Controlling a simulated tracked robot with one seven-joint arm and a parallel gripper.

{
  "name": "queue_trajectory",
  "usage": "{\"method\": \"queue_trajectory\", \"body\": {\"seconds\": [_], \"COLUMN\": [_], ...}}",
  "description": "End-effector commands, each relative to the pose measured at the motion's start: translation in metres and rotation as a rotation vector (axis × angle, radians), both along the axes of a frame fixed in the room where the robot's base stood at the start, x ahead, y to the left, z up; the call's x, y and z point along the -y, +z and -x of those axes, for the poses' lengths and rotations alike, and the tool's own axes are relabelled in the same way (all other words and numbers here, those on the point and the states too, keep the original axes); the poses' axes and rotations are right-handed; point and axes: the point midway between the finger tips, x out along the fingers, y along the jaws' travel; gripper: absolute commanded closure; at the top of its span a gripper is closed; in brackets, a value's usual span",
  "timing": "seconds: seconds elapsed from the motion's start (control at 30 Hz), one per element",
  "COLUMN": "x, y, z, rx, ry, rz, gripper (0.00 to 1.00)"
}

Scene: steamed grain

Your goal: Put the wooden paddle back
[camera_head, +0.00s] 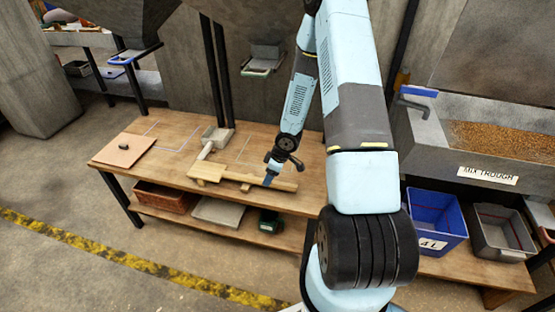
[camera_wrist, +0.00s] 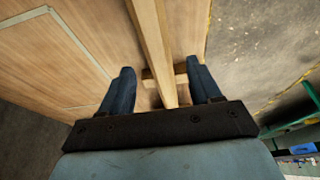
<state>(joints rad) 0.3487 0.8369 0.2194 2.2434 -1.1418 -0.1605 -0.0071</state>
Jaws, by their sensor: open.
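The wooden paddle (camera_head: 232,177) lies on the workbench, its broad end to the left and its long handle running right along the front edge. Its pale handle (camera_wrist: 150,35) also shows in the wrist view, over a short wooden crosspiece (camera_wrist: 180,68). My gripper (camera_head: 268,180) is low over the right part of the handle. In the wrist view my gripper (camera_wrist: 160,68) is open, with one dark blue finger on each side of the handle. I cannot tell whether either finger touches it.
A lower shelf holds a brown crate (camera_head: 165,197) and a grey tray (camera_head: 218,211). The mix trough (camera_head: 488,174) and blue bin (camera_head: 437,213) stand right.

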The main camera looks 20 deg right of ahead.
Motion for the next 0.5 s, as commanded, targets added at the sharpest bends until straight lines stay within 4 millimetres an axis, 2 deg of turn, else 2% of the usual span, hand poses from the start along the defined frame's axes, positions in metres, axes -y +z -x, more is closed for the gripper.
{"method": "queue_trajectory", "body": {"seconds": [0.3,0.5], "x": [0.008,0.011], "y": [0.026,0.035], "z": [0.005,0.008], "rx": [0.001,-0.003], "ry": [-0.003,-0.004], "rz": [0.000,-0.003], "gripper": [0.37,0.37]}}
